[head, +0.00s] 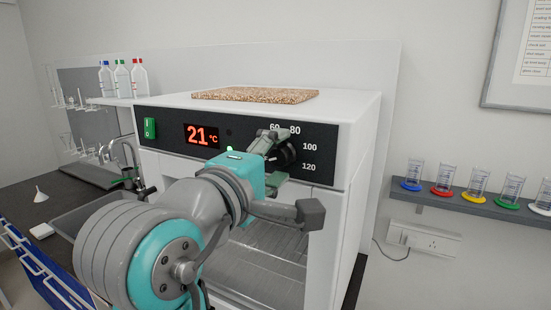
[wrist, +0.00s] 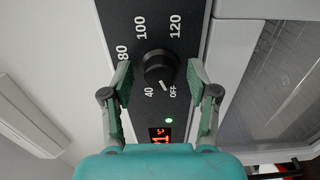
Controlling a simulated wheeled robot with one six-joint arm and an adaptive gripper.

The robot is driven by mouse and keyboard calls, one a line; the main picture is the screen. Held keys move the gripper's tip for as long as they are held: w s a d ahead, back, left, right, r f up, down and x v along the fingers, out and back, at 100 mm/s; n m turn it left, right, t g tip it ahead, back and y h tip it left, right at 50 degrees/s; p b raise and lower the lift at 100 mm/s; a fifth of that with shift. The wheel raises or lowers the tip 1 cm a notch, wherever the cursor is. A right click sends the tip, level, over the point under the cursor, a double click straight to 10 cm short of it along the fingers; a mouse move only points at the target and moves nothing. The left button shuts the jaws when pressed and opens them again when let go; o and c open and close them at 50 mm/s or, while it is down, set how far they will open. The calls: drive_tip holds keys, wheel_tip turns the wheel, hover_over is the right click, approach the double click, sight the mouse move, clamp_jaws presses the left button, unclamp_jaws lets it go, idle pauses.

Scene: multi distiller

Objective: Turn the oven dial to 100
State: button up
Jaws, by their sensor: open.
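The oven dial (wrist: 158,66) is a round black knob on the black control panel (wrist: 143,18). In the wrist view its white pointer line points toward OFF, at the gap between 40 and OFF. The marks 80, 100, 120, 40 and OFF are readable there. My gripper (wrist: 160,76) is open, with one finger on each side of the dial and a visible gap to it on both sides. In the head view my gripper (head: 270,160) is at the panel, partly covering the dial (head: 285,155) and the lower marks. The display (head: 202,136) reads 21 °C.
The white oven (head: 362,130) has a cork-like board (head: 255,95) on top and a glass door below the panel. A green switch (head: 150,128) is at the panel's left. A shelf with several glass beakers (head: 478,180) is on the right wall. A sink tap (head: 123,155) is at left.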

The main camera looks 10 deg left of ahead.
drive_tip(key=c, duration=1.1)
drive_tip(key=shift+c, duration=0.2)
